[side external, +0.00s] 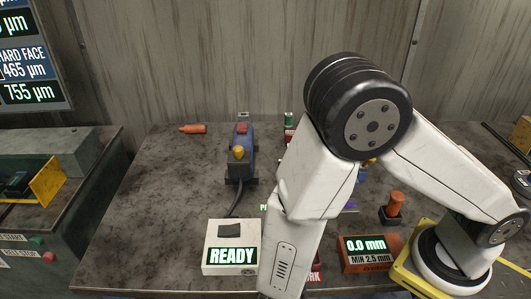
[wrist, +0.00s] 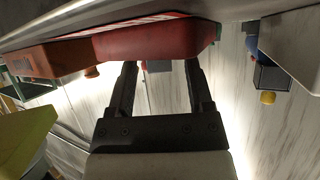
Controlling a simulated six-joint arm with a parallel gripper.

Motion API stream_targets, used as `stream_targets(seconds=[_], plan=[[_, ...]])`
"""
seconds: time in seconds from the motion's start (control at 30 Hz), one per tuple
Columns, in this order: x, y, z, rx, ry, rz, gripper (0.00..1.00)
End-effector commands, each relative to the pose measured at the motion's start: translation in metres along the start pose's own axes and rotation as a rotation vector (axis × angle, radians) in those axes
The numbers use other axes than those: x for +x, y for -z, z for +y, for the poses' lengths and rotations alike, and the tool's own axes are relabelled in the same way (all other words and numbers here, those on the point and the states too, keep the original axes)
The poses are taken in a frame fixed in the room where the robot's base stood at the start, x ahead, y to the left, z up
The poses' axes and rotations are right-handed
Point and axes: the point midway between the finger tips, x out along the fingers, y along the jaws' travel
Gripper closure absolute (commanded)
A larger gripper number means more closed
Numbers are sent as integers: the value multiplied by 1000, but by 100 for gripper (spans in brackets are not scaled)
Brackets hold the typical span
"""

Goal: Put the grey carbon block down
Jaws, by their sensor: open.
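My gripper (wrist: 161,66) shows in the wrist view with its two dark fingers spread apart and nothing clearly held between them. A small dark grey piece (wrist: 158,66) shows beyond the fingertips, below the edge of a red body; I cannot tell whether it is the carbon block. In the side view, a dark grey flat piece (side external: 230,231) lies on top of the white box with the READY display (side external: 211,240); it may be the grey carbon block. In the side view my gripper is not visible; my white arm stands in front of the middle of the bench.
A blue machine with a yellow knob (side external: 240,155) stands behind the READY box. An orange bottle (side external: 193,129) lies at the back left. An orange-brown gauge reading 0.0 mm (side external: 367,262) and an orange-handled tool (side external: 396,205) are at the right. The bench's left part (side external: 150,220) is clear.

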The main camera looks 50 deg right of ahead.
Motion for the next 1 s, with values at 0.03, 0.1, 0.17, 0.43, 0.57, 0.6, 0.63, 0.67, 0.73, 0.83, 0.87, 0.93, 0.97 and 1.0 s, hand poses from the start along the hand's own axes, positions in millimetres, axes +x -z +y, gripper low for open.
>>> stream_targets(seconds=[0.03,0.1,0.17,0.43,0.57,0.6,0.63,0.67,0.73,0.83,0.87,0.93,0.97,1.0], plan=[[0,0,0,0,0,0,34],[0,0,0,0,0,0,34],[-1,1,0,0,0,0,34],[-19,3,-1,1,3,0,34],[-37,3,-1,1,5,-1,34],[-42,3,-1,2,4,-1,34],[-46,2,-1,1,4,-1,34],[-50,2,-1,0,4,-1,34],[-58,3,0,1,3,-1,34],[-68,3,0,0,2,0,34],[-70,3,0,0,2,0,34],[-74,3,0,0,1,0,34],[-75,3,0,0,0,0,34],[-76,3,0,0,0,0,34]])
